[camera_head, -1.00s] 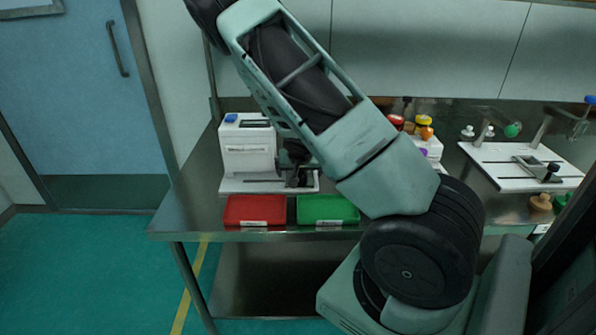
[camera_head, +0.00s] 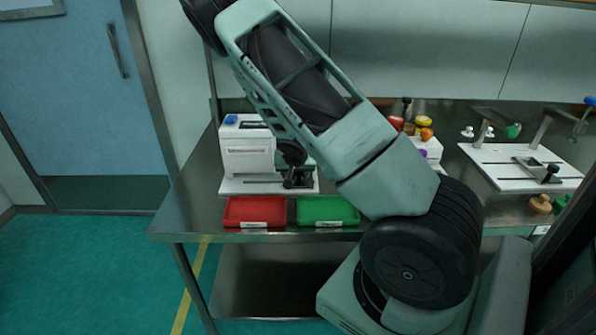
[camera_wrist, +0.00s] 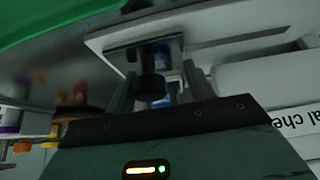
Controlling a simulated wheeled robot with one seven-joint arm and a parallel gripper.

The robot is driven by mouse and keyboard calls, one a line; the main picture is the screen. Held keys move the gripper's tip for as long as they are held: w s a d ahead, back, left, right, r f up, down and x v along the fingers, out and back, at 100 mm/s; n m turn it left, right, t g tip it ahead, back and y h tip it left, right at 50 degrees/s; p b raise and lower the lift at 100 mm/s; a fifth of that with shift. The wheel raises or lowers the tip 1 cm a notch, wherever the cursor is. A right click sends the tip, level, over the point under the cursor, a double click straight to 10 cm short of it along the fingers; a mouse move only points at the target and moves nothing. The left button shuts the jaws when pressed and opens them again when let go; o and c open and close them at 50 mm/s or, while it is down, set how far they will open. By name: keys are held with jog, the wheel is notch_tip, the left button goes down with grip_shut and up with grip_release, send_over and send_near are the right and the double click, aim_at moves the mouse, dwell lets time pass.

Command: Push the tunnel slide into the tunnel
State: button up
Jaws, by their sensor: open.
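A white machine (camera_head: 247,150) with a blue knob stands at the left of the bench on a white base plate (camera_head: 240,187). A small dark fixture (camera_head: 298,178) sits at the plate's right end, partly behind my arm. I cannot tell for sure which parts are the tunnel and its slide. In the wrist view my gripper (camera_wrist: 158,80) is open, one finger on each side of a dark block (camera_wrist: 151,87) under a metal bracket (camera_wrist: 150,50). I cannot tell whether the fingers touch the block. In the head view my arm hides much of this spot.
A red tray (camera_head: 255,211) and a green tray (camera_head: 327,210) lie at the bench's front edge, before the machine. Bottles and coloured caps (camera_head: 424,125) stand behind my arm. Another white plate (camera_head: 500,165) with a fixture is at the right.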

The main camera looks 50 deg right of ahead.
jog(key=shift+w+a+p, duration=0.1)
jog(key=shift+w+a, duration=1.25)
jog(key=shift+w, duration=0.25)
jog(key=shift+w+a+p, duration=0.1)
jog(key=shift+w+a, duration=1.25)
jog(key=shift+w, duration=0.2)
jog(key=shift+w+a+p, duration=0.1)
jog(key=shift+w+a, duration=1.25)
jog(key=shift+w, duration=0.25)
jog(key=shift+o, duration=0.3)
jog(key=o, duration=1)
jog(key=shift+s+r, duration=0.1)
jog(key=p+v, duration=0.4)
jog(key=v, duration=0.4)
jog(key=shift+s+a+r+p, duration=0.1)
jog(key=shift+r+p, duration=0.25)
jog(key=shift+r, duration=0.05)
